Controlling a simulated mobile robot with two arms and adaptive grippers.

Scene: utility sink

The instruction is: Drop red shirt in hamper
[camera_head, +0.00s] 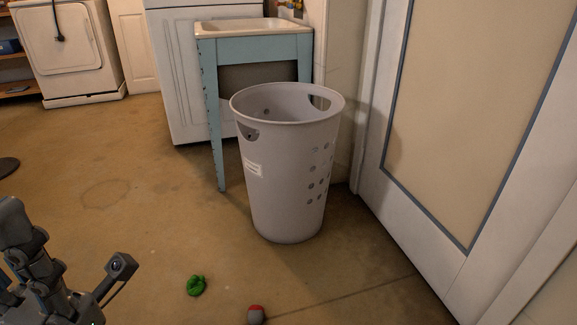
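The hamper (287,185) is a tall light grey plastic bin standing upright on the floor right of the middle. It has an open round top, cut-out handles and small side holes. I see no clearly recognisable red shirt. The floor of the hamper is hidden. Dark grey parts of my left arm and gripper (66,298) are at the lower left, well away from the hamper; its fingertips are unclear. My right gripper is out of view.
A small crumpled green item (196,286) lies on the floor in front of the hamper. A utility sink (254,27) on blue legs stands behind it. A white panelled door (472,110) is close on the right. White appliances stand at the back. The left floor is mostly clear.

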